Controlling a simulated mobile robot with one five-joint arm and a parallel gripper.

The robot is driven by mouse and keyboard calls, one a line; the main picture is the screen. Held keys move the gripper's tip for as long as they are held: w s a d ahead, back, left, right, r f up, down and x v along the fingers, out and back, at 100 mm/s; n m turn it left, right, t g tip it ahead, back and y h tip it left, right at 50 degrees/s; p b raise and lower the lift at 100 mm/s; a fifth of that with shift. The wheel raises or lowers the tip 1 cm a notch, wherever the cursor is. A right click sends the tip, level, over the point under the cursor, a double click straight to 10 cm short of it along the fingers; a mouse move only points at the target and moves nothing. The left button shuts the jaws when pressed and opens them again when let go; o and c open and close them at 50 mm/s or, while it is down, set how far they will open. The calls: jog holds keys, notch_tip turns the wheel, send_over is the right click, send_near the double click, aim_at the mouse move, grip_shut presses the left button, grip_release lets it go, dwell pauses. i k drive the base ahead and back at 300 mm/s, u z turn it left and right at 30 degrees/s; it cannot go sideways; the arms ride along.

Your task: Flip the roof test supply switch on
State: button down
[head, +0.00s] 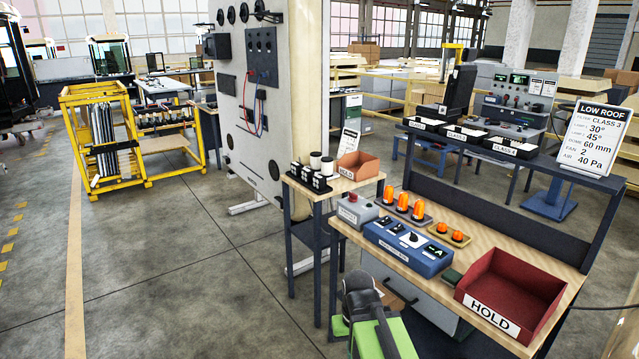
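A blue control box (408,246) sits on the wooden workbench (500,258). Its sloped top carries several small dark switches, a round dark knob (411,239) and a small dark panel with green marks. A grey box (357,208) with a red button on top and a small label stands to its left. The lettering on both boxes is too small to read, so I cannot tell which control is the roof test supply switch or its position. My green and dark grey arm shows at the bottom, in front of the bench and below the control box. Its fingers cannot be made out.
A red HOLD bin (510,296) stands at the bench's front right. Orange beacon lamps (403,203) stand behind the control box. A side table (330,184) with dark and white cups adjoins the bench at left. A LOW ROOF sign (595,139) stands at right.

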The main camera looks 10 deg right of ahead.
aim_at(353, 198)
jog(key=u, duration=0.65)
jog(key=i, duration=1.8)
jog(key=u, duration=0.75)
jog(key=k, duration=0.85)
jog(key=u, duration=0.15)
jog(key=i, duration=0.95)
jog(key=z, duration=0.1)
